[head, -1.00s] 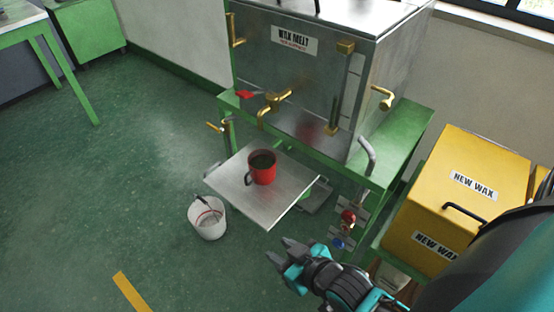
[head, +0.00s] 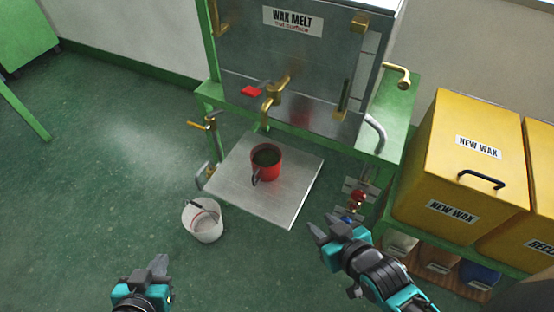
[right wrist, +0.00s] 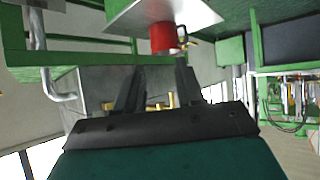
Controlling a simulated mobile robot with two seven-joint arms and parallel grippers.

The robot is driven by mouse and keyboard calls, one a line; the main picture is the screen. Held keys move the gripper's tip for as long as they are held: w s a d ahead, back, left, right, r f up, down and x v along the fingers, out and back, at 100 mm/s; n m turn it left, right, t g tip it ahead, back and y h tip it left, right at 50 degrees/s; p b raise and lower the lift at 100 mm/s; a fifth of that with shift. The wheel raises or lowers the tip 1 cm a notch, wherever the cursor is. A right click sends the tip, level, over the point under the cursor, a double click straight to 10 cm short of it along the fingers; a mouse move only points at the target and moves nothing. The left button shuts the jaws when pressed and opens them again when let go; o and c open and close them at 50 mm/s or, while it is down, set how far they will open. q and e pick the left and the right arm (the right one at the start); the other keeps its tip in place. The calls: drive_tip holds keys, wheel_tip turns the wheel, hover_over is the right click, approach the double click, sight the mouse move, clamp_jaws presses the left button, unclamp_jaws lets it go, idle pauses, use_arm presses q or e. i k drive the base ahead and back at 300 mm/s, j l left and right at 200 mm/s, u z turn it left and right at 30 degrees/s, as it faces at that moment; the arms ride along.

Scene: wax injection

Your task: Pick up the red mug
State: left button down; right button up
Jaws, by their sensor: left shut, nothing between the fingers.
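The red mug (head: 266,160) stands upright on a square metal plate (head: 285,205) below the wax tap, its handle toward the front left. Its inside looks dark. It also shows in the right wrist view (right wrist: 164,38), beyond the fingers. My right gripper (head: 325,229) is in front and to the right of the plate, apart from the mug. In the right wrist view its fingers (right wrist: 158,78) are spread with nothing between them. My left gripper (head: 157,268) is at the lower left, shut and empty, away from the mug.
The metal wax melter (head: 320,70) with brass taps stands behind the plate on a green stand (head: 395,125). A white bucket (head: 203,222) sits on the floor left of the plate. Yellow wax bins (head: 460,125) stand at the right. The floor at left is open.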

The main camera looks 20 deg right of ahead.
sight(265, 158)
drive_tip(key=i+j+z, duration=0.15)
drive_tip(key=j+z, duration=0.15)
drive_tip(key=i+j+z, duration=0.1)
drive_tip(key=j+z, duration=0.25)
drive_tip(key=j, duration=0.15)
drive_tip(key=i+j+z, duration=0.2)
drive_tip(key=i+j, duration=0.3)
drive_tip(key=i, duration=0.05)
